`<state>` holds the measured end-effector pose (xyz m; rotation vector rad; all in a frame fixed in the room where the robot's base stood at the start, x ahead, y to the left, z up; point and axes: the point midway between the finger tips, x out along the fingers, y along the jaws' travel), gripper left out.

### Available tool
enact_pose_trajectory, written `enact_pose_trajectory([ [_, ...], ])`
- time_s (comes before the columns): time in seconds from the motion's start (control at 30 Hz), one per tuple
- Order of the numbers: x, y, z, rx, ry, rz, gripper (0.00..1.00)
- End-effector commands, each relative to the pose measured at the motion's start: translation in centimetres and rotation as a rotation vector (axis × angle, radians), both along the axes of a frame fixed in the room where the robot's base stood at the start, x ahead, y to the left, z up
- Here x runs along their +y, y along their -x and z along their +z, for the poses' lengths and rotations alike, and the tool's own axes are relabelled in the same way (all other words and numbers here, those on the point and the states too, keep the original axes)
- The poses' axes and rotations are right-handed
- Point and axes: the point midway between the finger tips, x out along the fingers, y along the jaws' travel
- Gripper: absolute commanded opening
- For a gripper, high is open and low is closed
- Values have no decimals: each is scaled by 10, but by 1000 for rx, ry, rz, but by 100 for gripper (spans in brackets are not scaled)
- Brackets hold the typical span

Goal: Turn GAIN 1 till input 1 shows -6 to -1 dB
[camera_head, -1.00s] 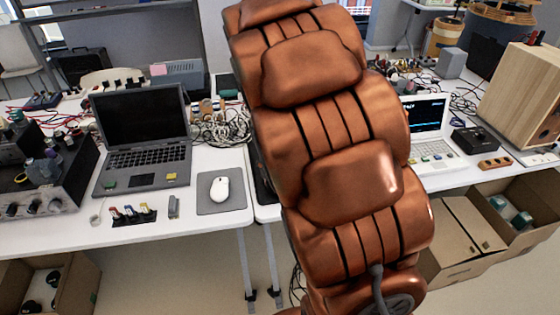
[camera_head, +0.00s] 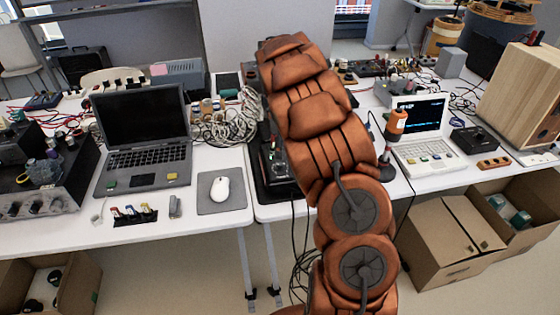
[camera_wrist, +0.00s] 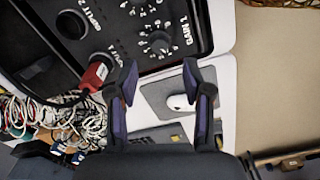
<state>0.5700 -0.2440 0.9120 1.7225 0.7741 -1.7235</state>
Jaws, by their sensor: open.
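The GAIN 1 knob (camera_wrist: 158,45) is a dark knob ringed by white marks on the black interface panel (camera_wrist: 198,12) in the wrist view. My gripper (camera_wrist: 160,76) is open and empty. Its two dark fingertips show just below the knob in the picture, one to each side, and I see no contact. A red plug (camera_wrist: 96,74) sits at INPUT 1, left of the knob. In the head view the black interface (camera_head: 272,165) is partly hidden behind my arm, and my gripper cannot be made out. No input level is readable.
A white laptop (camera_head: 428,156) with a lit screen, too small to read, stands at the right. A dark laptop (camera_head: 144,159) and a mouse (camera_head: 220,188) on a grey pad are at the left. Bundled cables (camera_head: 228,128) lie behind the pad.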

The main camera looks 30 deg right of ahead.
Motion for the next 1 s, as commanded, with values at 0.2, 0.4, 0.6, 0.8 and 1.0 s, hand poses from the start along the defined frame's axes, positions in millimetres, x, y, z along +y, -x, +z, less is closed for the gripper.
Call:
enact_pose_trajectory([
  [0.2, 0, 1, -30, 3, 0, -2, 50],
  [0.4, 0, 1, -54, 1, 0, -2, 50],
  [0.6, 0, 0, -63, -1, 1, -2, 50],
  [0.8, 0, 0, -64, -2, 2, -2, 50],
  [1.0, 0, 0, -64, -1, 1, -2, 32],
])
